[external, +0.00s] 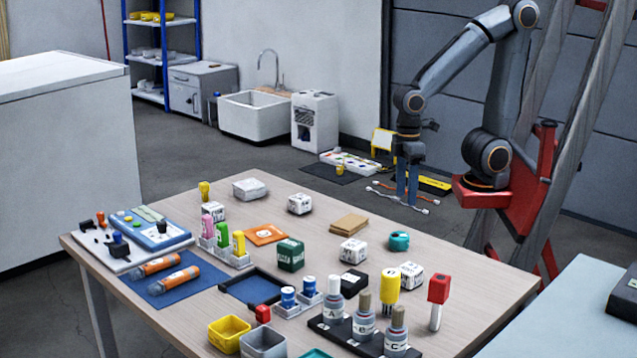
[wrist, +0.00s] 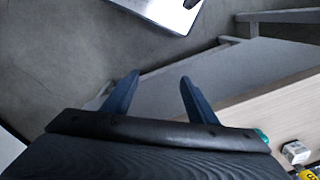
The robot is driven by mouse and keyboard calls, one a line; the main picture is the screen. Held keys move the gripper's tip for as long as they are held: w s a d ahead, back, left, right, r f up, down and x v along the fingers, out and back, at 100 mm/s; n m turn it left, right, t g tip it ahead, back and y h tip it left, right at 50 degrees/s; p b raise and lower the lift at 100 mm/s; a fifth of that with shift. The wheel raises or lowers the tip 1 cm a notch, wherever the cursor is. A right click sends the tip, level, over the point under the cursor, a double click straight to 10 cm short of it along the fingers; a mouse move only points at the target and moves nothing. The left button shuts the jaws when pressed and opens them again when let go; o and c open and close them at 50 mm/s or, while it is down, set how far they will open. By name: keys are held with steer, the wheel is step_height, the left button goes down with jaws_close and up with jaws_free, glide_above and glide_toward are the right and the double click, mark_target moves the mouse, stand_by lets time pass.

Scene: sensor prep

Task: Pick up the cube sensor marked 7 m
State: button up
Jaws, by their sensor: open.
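Several white cube sensors with dark markings are on the wooden table: one (external: 300,203) near the far edge, one (external: 353,250) in the middle, one (external: 411,274) towards the right, and one (external: 213,211) behind the pink cylinder. A dark green cube (external: 291,254) stands among them. The markings are too small to read, so I cannot tell which says 7 m. My gripper (external: 407,201) is open and empty, pointing down beyond the table's far edge. In the wrist view its blue fingers (wrist: 160,78) are apart over the floor, and a white cube (wrist: 295,152) shows at the lower right.
A teal round piece (external: 399,241) and yellow (external: 389,291) and red-topped (external: 437,301) upright pieces stand around the right-hand cube. A black rack with bottles (external: 364,332) is at the front. Brown flat pads (external: 348,225) lie near the far edge.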

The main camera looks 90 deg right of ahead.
step_height(320, 180, up, 8)
steer(key=r+n+p, duration=0.1)
steer(key=n+p, duration=0.4)
steer(key=p, duration=2.2)
glide_above(299, 197)
steer(key=shift+s+f+h, duration=0.25)
steer(key=shift+h, duration=0.05)
steer(key=shift+w+f+p, duration=0.3)
steer(key=shift+w+f, duration=0.1)
steer(key=shift+f, duration=0.05)
steer(key=shift+s+f+p, duration=0.2)
steer(key=shift+f+p, duration=1.3)
steer(key=shift+f, duration=2.4)
